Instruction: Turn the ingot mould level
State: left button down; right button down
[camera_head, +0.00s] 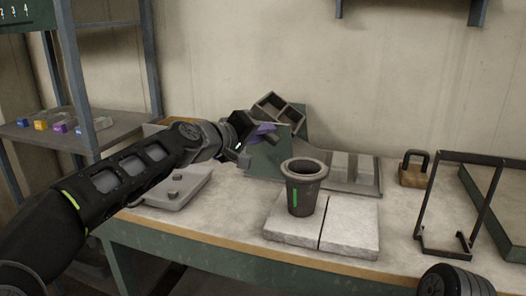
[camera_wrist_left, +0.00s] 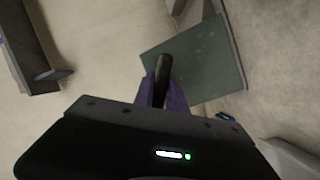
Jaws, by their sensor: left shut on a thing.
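The ingot mould (camera_head: 279,108) is a dark grey box with open compartments, at the back of the bench in the head view. It is tilted, not level, between upright green plates (camera_head: 265,157). My left gripper (camera_head: 263,130) is just in front of the mould, at its left side. In the left wrist view, my left gripper's purple fingers (camera_wrist_left: 162,92) are shut on a dark rounded handle (camera_wrist_left: 164,66) in front of a green plate (camera_wrist_left: 198,60). How the handle joins the mould is hidden. My right gripper is not in view.
A dark crucible (camera_head: 305,187) stands upright on pale slabs (camera_head: 350,225). Behind it lies a flat grey tray (camera_head: 366,176). A padlock-shaped weight (camera_head: 413,172) and a black wire frame (camera_head: 447,210) are to the right. A grey lidded tray (camera_head: 172,190) lies under my left arm.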

pick_arm(q)
jog(key=n+h+b, duration=0.1)
jog(key=n+b, duration=0.1)
jog(key=b, duration=0.1)
jog(key=n+t+b, duration=0.1)
jog(key=n+b, duration=0.1)
jog(key=b, duration=0.1)
jog(key=shift+f+h, duration=0.35)
jog(key=shift+h, duration=0.05)
jog(key=shift+r+n+h+b, duration=0.3)
jog(key=shift+n+b, duration=0.45)
jog(key=shift+n, duration=0.15)
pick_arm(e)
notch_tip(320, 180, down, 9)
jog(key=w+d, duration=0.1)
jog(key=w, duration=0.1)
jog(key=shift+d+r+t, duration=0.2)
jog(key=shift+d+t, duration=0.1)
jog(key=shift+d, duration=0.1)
pick_arm(q)
jog(key=c, duration=1.4)
grip_release()
jog(key=shift+o, duration=0.2)
